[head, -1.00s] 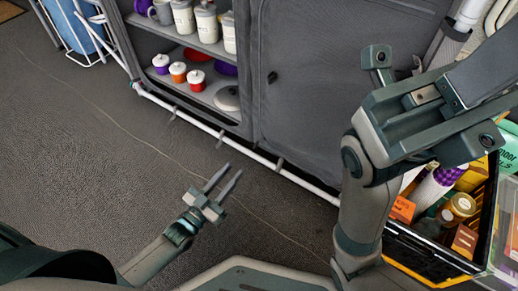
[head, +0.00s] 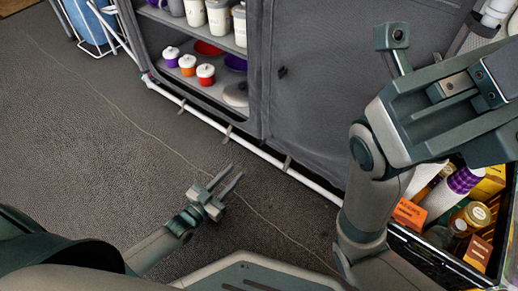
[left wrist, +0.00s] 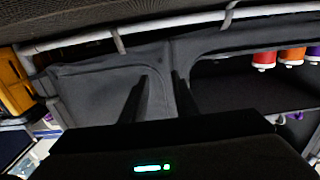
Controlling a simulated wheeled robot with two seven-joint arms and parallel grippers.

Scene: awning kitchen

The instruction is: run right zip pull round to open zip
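A small dark zip pull (head: 283,71) shows on the grey fabric door (head: 335,85) of the cabinet, near the door's left edge. The door panel hangs closed beside the open shelves. My left gripper (head: 231,178) is low over the floor in front of the cabinet, well apart from the zip pull. Its two fingers stand apart with nothing between them. In the left wrist view the open fingers (left wrist: 157,95) show in front of the dark fabric, with the cabinet upside down. My right arm crosses the right side of the head view.
Open shelves to the left hold small lidded pots (head: 188,66) and white canisters (head: 219,17). A white tube (head: 240,145) runs along the cabinet's foot. A black crate of groceries (head: 425,262) stands at the right. The floor at left is clear.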

